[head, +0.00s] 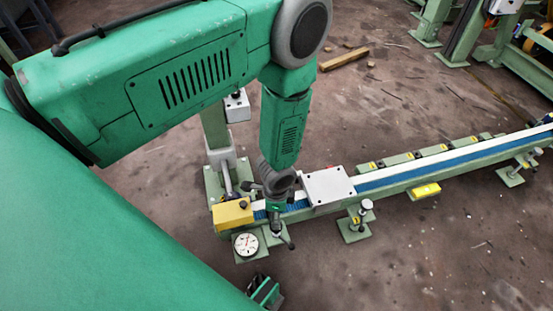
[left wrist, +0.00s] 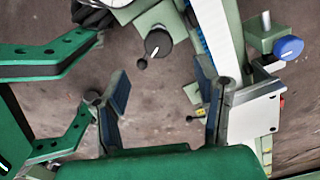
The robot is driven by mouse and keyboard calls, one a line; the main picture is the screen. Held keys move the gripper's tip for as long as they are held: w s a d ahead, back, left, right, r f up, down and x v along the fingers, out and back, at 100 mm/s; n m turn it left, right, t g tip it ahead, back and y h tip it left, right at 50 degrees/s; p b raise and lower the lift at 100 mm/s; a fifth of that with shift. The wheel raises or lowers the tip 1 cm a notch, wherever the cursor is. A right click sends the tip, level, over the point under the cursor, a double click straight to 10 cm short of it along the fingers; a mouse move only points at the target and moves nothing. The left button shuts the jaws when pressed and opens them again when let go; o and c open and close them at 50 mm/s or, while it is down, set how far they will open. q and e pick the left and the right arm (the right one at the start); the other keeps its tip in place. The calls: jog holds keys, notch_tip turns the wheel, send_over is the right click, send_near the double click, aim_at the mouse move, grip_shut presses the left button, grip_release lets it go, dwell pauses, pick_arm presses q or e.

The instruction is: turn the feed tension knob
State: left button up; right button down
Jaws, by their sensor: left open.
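My left gripper (head: 276,207) hangs down over the near left end of the long rail machine. In the left wrist view its two dark fingers (left wrist: 165,85) stand wide apart with nothing between them. A round black knob (left wrist: 158,43) with a white pointer line lies beyond the fingertips, apart from them; a small black ball-ended lever is beside it. A blue knob (left wrist: 288,47) with a white mark sits on a post to the right, outside the fingers. No label shows which is the feed tension knob.
A white dial gauge (head: 246,245) and a yellow block (head: 232,213) are close to the left gripper. A pale box (head: 327,187) sits on the rail. A post with a knob-like top (head: 366,205) stands in front. The floor at lower right is mostly clear.

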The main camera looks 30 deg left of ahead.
pick_arm(q)
jog(key=shift+r, duration=1.75)
